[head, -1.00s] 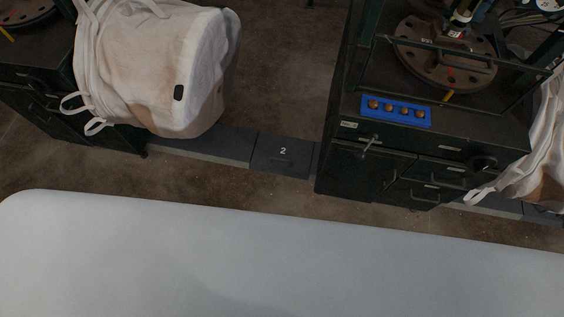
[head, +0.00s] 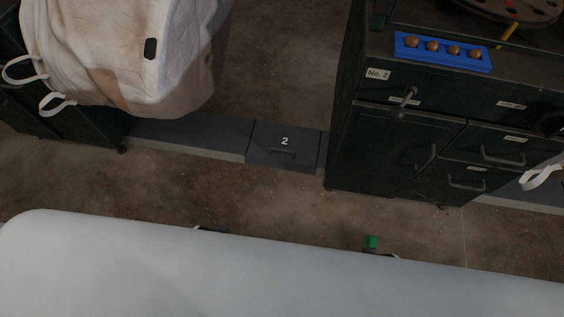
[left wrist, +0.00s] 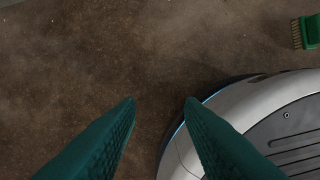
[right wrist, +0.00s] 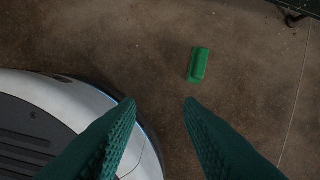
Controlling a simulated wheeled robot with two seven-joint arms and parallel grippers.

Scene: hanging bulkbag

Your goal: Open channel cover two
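Channel cover two (head: 263,147) is a dark grey plate marked with a white "2", in the floor channel between the two dark cabinets. It has a small dark handle below the number and lies level with the channel, closed. My left gripper (left wrist: 160,100) is open and empty above bare floor in the left wrist view. My right gripper (right wrist: 160,100) is open and empty above bare floor in the right wrist view. Neither gripper is near the cover. The head view does not show the grippers clearly.
A white bulk bag (head: 120,50) hangs at the upper left. The No. 2 cabinet (head: 395,140), with a blue tray (head: 440,60) on it, stands right of the cover. The floor before the cover is clear.

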